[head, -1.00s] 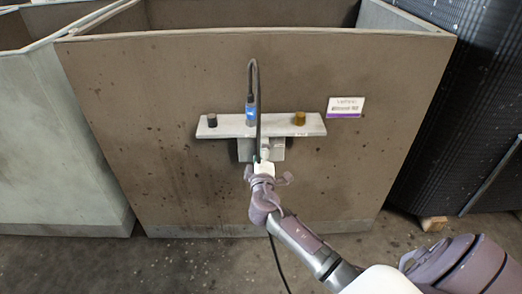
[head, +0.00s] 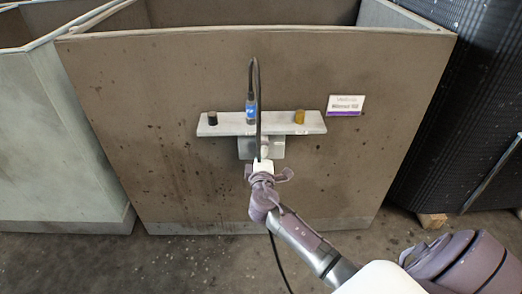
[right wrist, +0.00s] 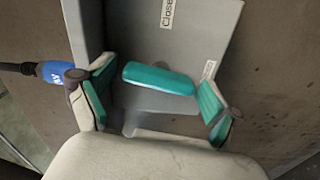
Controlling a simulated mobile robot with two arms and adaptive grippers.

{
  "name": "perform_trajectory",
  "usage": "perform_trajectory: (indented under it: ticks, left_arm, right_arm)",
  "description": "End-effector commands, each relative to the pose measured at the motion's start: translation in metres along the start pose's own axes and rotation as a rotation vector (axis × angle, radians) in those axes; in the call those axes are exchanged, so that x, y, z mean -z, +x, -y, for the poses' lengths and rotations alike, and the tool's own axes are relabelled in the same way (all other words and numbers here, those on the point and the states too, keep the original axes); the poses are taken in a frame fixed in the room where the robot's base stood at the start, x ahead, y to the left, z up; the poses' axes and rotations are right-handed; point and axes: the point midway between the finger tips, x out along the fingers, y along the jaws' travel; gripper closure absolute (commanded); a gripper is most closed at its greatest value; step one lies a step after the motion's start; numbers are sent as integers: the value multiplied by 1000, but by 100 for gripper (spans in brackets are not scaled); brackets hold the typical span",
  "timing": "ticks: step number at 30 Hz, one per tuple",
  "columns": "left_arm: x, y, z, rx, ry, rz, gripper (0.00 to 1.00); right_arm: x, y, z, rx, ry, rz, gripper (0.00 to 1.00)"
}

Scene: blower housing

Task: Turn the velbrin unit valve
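A grey box with a pale front plate (right wrist: 183,45) carries a teal bar-shaped handle (right wrist: 158,78), which lies slightly tilted in the right wrist view. A label reading "Close" (right wrist: 168,12) is on the plate, with a second, partly hidden label lower right. My right gripper (right wrist: 160,88) is open, its two teal-padded fingers at either side of the handle with gaps visible. In the head view, my right gripper (head: 263,163) is in front of the grey box (head: 278,148), below a shelf, and hides the handle. My left gripper is not in view.
A pale shelf (head: 228,124) on the brown panel (head: 150,150) holds a black knob (head: 212,118), a yellow-brown knob (head: 299,117) and a blue connector (head: 251,110) with a black cable hanging across the front. A white-purple sign (head: 345,105) is at right. The connector also shows beside the gripper (right wrist: 52,72).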

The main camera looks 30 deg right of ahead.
Motion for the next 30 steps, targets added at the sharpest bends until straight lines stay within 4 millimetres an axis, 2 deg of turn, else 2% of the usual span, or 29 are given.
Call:
perform_trajectory:
  ticks: [9,13,24,30]
  left_arm:
    - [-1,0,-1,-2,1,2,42]
    - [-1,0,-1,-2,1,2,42]
    - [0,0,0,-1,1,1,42]
    - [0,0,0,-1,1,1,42]
  right_arm:
    - [0,0,-1,-1,1,0,4]
    - [0,-10,0,0,2,-1,4]
    - [0,-85,1,3,3,0,4]
    - [0,-113,0,1,1,0,4]
